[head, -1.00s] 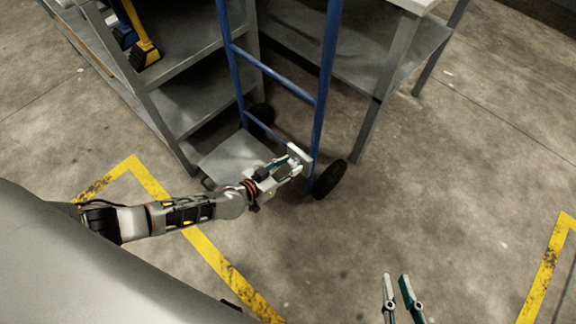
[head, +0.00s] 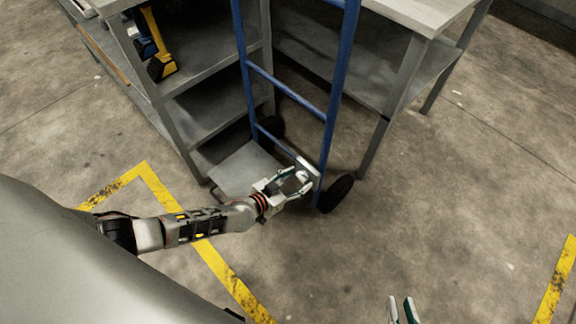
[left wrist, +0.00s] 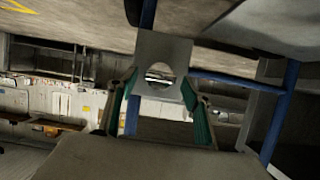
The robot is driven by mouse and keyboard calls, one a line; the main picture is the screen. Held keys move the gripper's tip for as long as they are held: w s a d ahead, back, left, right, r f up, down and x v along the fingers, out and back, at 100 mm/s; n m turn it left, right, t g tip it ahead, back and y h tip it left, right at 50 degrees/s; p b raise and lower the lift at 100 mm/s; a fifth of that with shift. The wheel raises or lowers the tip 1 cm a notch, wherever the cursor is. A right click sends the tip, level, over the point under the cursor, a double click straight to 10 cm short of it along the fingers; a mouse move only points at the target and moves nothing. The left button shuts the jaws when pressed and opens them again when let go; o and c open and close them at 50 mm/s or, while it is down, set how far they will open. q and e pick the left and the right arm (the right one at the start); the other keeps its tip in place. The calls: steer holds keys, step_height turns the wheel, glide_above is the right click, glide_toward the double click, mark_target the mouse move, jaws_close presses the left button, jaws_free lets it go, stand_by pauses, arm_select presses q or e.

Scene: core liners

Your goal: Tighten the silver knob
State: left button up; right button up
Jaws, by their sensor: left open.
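The silver knob (left wrist: 160,77) is a shiny round piece in front of a pale grey plate (left wrist: 163,48) on the blue hand truck (head: 327,110). In the head view the knob (head: 302,177) is small and partly covered by my left gripper (head: 296,184). My left gripper is open, with its green-padded fingers on either side of the knob. In the left wrist view the fingertips (left wrist: 158,88) flank the knob; I cannot tell whether they touch it. My right gripper (head: 402,304) is open and empty at the bottom edge of the head view.
A grey shelf unit (head: 216,65) stands behind and left of the hand truck, with yellow and blue tools (head: 161,65) on it. A grey table (head: 425,14) stands behind to the right. A black wheel (head: 336,193) is close to my left gripper. The floor at right is clear.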

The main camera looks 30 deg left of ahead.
arm_select(q)
steer(key=v, duration=1.1)
steer(key=shift+s, duration=0.35)
steer(key=shift+r, duration=0.15)
